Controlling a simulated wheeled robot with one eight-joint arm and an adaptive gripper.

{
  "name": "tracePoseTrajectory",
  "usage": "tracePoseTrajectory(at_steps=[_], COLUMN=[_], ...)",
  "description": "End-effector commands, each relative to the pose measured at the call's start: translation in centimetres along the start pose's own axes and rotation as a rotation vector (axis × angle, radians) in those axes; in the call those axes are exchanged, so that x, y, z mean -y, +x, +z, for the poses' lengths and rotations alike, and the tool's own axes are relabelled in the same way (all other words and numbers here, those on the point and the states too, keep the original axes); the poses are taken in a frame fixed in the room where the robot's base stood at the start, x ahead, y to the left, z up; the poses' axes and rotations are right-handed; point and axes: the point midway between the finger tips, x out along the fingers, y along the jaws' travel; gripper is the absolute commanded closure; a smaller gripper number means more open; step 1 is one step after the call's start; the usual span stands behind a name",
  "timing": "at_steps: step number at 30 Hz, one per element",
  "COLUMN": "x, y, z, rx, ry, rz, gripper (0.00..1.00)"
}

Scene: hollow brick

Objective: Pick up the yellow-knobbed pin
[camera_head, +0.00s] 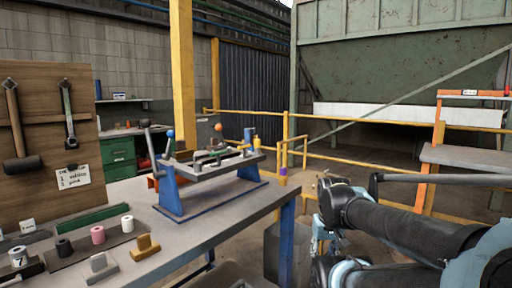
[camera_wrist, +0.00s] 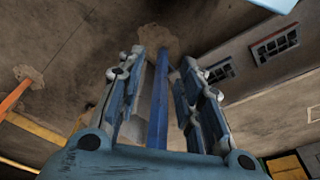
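A small yellow knob (camera_head: 257,142), which looks like the head of the yellow-knobbed pin, shows at the right end of the blue and grey fixture (camera_head: 213,163) on the workbench (camera_head: 205,222). The pin's shaft cannot be made out. My gripper (camera_wrist: 163,57) is open in the wrist view, its two fingers apart with nothing held. A blue post (camera_wrist: 158,100) shows beyond the gap between the fingers. The pin cannot be made out in the wrist view. In the head view my arm is at the lower right, to the right of the bench and away from the knob.
The fixture also carries an orange ball knob (camera_head: 218,127) and a blue-knobbed lever (camera_head: 170,134). Several spools, one of them pink (camera_head: 97,235), stand on the bench's left part. Yellow railings (camera_head: 350,161) run behind. An orange-framed shelf (camera_head: 466,158) stands at right.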

Motion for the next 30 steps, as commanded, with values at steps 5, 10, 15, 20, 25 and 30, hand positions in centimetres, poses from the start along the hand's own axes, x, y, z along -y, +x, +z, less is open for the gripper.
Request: tracePoseTrajectory(at_steps=[5, 10, 15, 20, 25, 30], x=[0.1, 0.9, 2.2, 3.9, 6.2, 8.9], y=[-1.7, -6.3, -12.8, -18.5, -24.0, -29.0], z=[-0.1, -4.1, -9.8, -15.1, -20.6, -25.8], rx=[-0.009, 0.006, 0.028, 0.048, 0.069, 0.089], ry=[-0.019, -0.103, -0.229, -0.350, -0.479, -0.607], rz=[-0.001, -0.008, -0.018, -0.029, -0.040, -0.052], gripper=[0.54, 0.54, 0.54, 0.54, 0.54, 0.54])
